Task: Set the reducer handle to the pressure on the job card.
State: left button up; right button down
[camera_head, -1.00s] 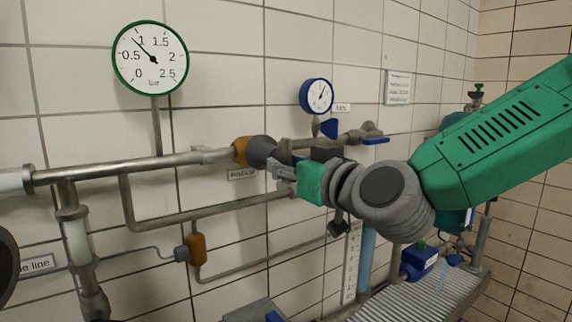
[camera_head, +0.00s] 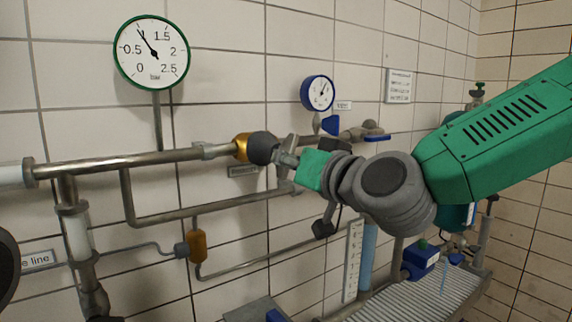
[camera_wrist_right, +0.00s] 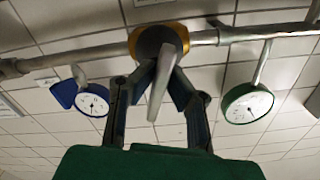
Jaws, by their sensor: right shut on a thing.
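The reducer (camera_head: 241,147) has a brass body and a dark round cap on the pipe. Its grey handle (camera_wrist_right: 161,85) shows as a tapered bar in the right wrist view. My right gripper (camera_wrist_right: 160,78) is shut on the handle, with one finger on each side; in the head view the gripper (camera_head: 286,152) partly hides it. The green-rimmed gauge (camera_head: 152,52), marked in bar, has its needle at about 1. A white sheet with text (camera_head: 398,86), perhaps the job card, hangs on the wall; its text is too small to read. My left gripper is not in view.
A blue-rimmed gauge (camera_head: 317,93) and a blue lever (camera_head: 376,138) are right of the reducer. A lower pipe (camera_head: 210,209) runs below it. A ribbed grey surface (camera_head: 415,297) with a blue box (camera_head: 420,259) lies at lower right.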

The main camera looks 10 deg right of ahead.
jog(key=shift+m, duration=1.1)
jog(key=c, duration=1.6)
grip_release()
jog(key=shift+d, duration=0.1)
jog(key=shift+v, duration=3.65)
jog(key=shift+f, duration=0.1)
